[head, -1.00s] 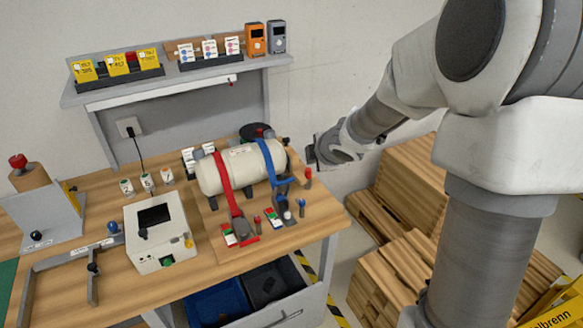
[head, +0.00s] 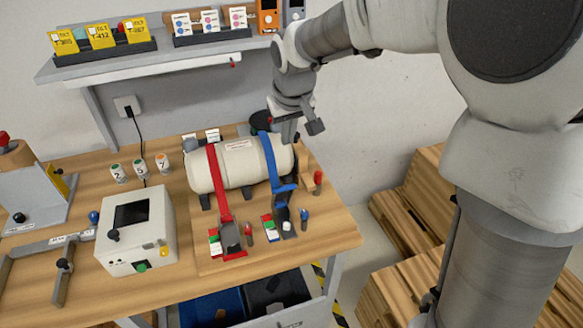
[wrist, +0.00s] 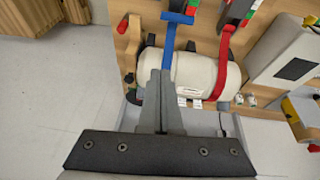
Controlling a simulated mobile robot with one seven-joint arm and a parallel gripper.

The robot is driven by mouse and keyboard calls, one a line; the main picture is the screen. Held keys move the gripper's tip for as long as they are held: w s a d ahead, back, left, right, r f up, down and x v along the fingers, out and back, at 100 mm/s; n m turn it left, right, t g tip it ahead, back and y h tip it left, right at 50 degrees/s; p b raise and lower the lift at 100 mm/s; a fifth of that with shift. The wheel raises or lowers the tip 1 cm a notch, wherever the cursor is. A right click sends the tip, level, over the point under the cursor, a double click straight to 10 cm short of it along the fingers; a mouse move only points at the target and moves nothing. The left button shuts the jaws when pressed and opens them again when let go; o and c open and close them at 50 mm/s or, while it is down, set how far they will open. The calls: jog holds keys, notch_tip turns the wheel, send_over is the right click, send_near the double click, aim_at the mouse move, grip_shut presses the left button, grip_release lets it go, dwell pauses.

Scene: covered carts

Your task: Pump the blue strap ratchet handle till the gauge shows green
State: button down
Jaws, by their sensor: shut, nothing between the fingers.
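A white tank (head: 238,165) lies on the bench with a blue strap (head: 272,160) and a red strap (head: 217,180) over it. The blue strap runs down to the blue ratchet (head: 284,208), with a small red, white and green gauge (head: 268,226) beside it; its reading is too small to tell. My gripper (head: 289,140) is shut and empty, above the tank's right end near the blue strap. In the wrist view my closed fingers (wrist: 158,75) point along the blue strap (wrist: 169,45), with the blue ratchet (wrist: 178,16) beyond them.
The red ratchet (head: 231,236) and its own gauge (head: 215,243) sit left of the blue one. Small pegs with red and blue tops (head: 304,215) stand nearby. A white box with a screen (head: 134,235) is at left. A shelf (head: 150,62) hangs behind; wooden crates (head: 400,220) stand at right.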

jog(key=shift+m+g, duration=0.3)
jog(key=f, duration=0.3)
jog(key=a+f, duration=0.1)
jog(key=f, duration=0.6)
jog(key=shift+w+a+f+p, duration=0.2)
jog(key=shift+a+f+p, duration=0.1)
jog(key=shift+p, duration=0.05)
jog(key=shift+s+d+f, duration=0.15)
jog(key=shift+s+f, duration=0.25)
jog(key=shift+s, duration=0.05)
jog(key=shift+s+f+y+b, duration=0.1)
jog(key=shift+f+y+b, duration=0.15)
jog(key=shift+b, duration=0.3)
jog(key=shift+s+d+r, duration=0.1)
jog(key=shift+s+r, duration=0.05)
jog(key=shift+s, duration=0.1)
